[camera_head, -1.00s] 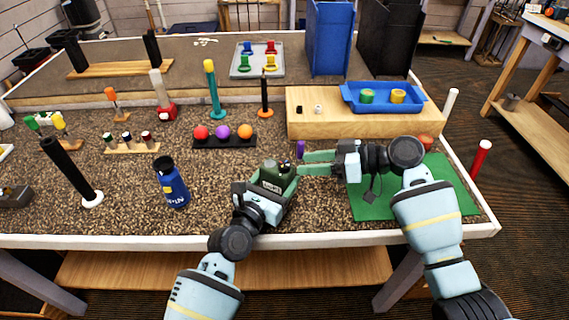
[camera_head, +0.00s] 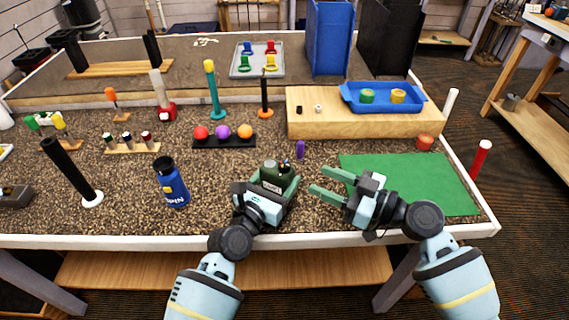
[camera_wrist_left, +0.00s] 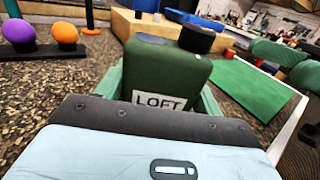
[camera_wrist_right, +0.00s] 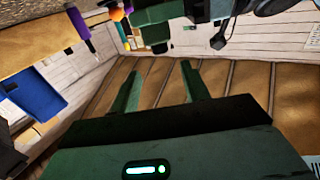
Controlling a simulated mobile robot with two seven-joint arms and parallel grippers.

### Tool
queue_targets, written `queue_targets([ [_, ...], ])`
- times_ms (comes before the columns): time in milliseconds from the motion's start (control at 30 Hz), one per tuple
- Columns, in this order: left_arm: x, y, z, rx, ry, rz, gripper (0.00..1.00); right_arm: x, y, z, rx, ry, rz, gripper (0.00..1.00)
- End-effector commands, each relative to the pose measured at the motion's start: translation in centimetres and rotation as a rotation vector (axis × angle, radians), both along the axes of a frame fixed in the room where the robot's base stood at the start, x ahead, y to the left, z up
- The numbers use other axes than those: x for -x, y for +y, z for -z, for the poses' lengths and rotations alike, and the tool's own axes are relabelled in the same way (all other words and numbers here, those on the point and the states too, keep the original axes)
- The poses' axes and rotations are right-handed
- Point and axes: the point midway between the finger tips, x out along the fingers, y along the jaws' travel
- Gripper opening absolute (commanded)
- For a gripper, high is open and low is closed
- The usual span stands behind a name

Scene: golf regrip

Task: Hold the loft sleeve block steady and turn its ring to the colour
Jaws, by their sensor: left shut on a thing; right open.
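The loft sleeve block (camera_head: 278,178) is dark green with a white LOFT label. My left gripper (camera_head: 274,186) is shut on it, a finger on each side, above the table near its front edge. In the left wrist view the block (camera_wrist_left: 165,75) has a black round ring (camera_wrist_left: 197,38) at its top right and a flat grey disc (camera_wrist_left: 150,39) at its top left. My right gripper (camera_head: 320,182) is open and empty, to the right of the block and apart from it. In the right wrist view its fingers (camera_wrist_right: 162,68) have nothing between them.
A green mat (camera_head: 410,180) lies to the right. A purple peg (camera_head: 300,150) stands just behind the block. A blue bottle (camera_head: 172,182) stands to the left, and a rack of coloured balls (camera_head: 224,141) behind. A wooden step with a blue tray (camera_head: 385,104) is behind right.

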Motion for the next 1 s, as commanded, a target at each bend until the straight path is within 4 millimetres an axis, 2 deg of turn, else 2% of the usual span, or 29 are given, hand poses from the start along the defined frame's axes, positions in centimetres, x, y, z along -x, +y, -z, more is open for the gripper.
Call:
queue_targets([
  [300, 0.1, -0.1, 0.2, 0.0, 0.004, 0.003, 0.4, -3.1, 5.0, -0.1, -0.003, 0.001, -0.002, 0.46],
  [500, 0.1, -0.1, 0.2, 0.0, 0.004, 0.003, 0.4, -4.6, 7.5, -0.1, -0.002, 0.001, -0.001, 0.46],
  [700, 0.1, -0.1, 0.2, 0.0, 0.004, 0.003, 0.4, -5.4, 8.7, 0.0, 0.001, 0.001, -0.001, 0.46],
  [1000, 0.1, -0.1, 0.2, 0.0, 0.004, 0.003, 0.4, -5.5, 8.9, 0.0, 0.001, 0.001, -0.001, 0.46],
])
